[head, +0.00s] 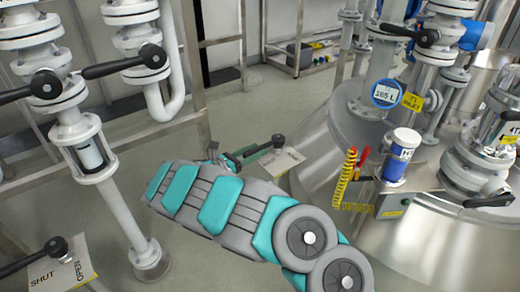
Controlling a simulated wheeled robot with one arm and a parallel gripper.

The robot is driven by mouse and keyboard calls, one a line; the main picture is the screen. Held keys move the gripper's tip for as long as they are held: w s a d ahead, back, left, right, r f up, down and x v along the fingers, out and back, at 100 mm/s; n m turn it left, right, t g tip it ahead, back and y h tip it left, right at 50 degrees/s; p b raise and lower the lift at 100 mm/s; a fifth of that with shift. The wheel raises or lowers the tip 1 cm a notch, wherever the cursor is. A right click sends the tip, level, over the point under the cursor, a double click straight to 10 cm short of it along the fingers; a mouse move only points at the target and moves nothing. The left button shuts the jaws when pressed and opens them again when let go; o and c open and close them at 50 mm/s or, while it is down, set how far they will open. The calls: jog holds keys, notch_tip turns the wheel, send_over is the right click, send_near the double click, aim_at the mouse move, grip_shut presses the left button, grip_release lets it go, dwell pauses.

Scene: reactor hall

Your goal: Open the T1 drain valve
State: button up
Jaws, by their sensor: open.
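A black lever valve (278,141) stands over a pale marked plate (285,163) in the middle of the view, low beside the T1 tank (330,135). It carries no tank name that I can read, so I cannot confirm it as the T1 drain valve. Its lever points left and slightly down, toward my gripper (240,157). My gripper is at the far end of my teal and grey arm and is open, beside or around the lever; whether it touches is unclear. My arm hides part of the gripper and the area below the valve.
Another black lever (30,262) with a SHUT/OPEN plate (70,268) is at lower left. White pipes with black levers (125,62) stand at left. The T1 gauge (386,94) reads 185 L. A blue-and-white instrument (400,155) sits on the tank. Grey floor (245,105) is clear behind.

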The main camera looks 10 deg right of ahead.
jog(key=shift+x, duration=1.05)
grip_shut()
dwell(0.7)
